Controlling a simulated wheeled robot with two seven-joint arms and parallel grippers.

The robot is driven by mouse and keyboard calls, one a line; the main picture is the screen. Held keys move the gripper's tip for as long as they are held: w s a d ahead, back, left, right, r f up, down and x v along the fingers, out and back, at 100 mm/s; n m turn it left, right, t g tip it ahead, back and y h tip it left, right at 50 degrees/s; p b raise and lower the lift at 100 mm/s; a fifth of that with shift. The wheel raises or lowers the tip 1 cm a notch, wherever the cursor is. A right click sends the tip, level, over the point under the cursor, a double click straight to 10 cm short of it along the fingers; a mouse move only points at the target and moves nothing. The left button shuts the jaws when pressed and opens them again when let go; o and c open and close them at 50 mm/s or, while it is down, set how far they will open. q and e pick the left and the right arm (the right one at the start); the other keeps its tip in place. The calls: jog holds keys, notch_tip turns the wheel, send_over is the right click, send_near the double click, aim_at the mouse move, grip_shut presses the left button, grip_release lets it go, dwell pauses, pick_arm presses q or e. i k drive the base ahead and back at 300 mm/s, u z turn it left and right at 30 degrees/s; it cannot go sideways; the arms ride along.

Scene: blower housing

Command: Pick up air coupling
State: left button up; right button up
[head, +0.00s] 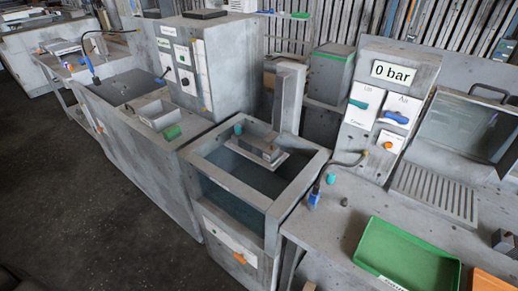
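A blue fitting (314,197), which looks like the air coupling, stands near the left edge of the right-hand bench, beside the tank. A dark hose (340,163) runs from it up to the right, towards an orange part (365,154) at the foot of the "0 bar" panel (392,75). A small teal piece (331,179) stands just to the right of the coupling. A similar blue part on a hose (94,78) is on the far-left station; I cannot tell what it is. Neither of my grippers shows in the head view.
An open water tank (215,165) with a grey block (262,146) in it stands left of the coupling. A small grey peg (345,201) and a green tray (408,255) are on the right bench. A slatted rack (435,192) stands behind the tray. Dark floor is free at lower left.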

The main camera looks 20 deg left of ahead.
aim_at(314, 195)
jog(key=z, duration=0.8)
jog(key=k, duration=0.95)
jog(key=z, duration=0.5)
jog(key=i, duration=0.5)
